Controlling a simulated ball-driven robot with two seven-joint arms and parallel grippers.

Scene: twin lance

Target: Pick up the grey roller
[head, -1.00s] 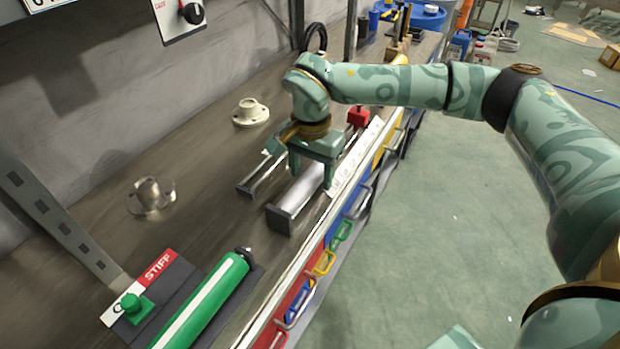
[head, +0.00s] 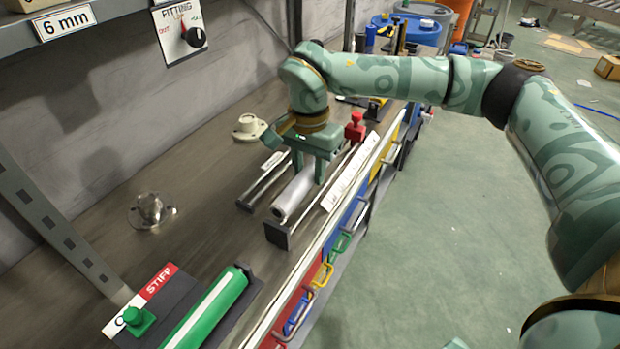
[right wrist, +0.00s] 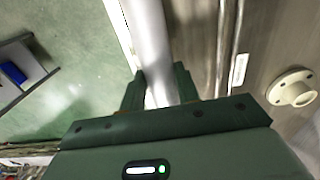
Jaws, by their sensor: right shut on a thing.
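The grey roller (head: 293,197) is a smooth light-grey cylinder, seen in the head view below my right gripper. My right gripper (head: 307,172) is shut on it, one finger at each side. The roller's near end shows above the dark end block (head: 278,236) of its cradle. Its far part is hidden behind my gripper. In the right wrist view the roller (right wrist: 152,45) runs up between the fingers of the right gripper (right wrist: 160,88). My left gripper is not in view.
A cream flange (head: 250,127) and a metal flange (head: 150,211) stand by the wall. A red clamp-like part (head: 355,128) is right of my gripper. Open floor lies to the right.

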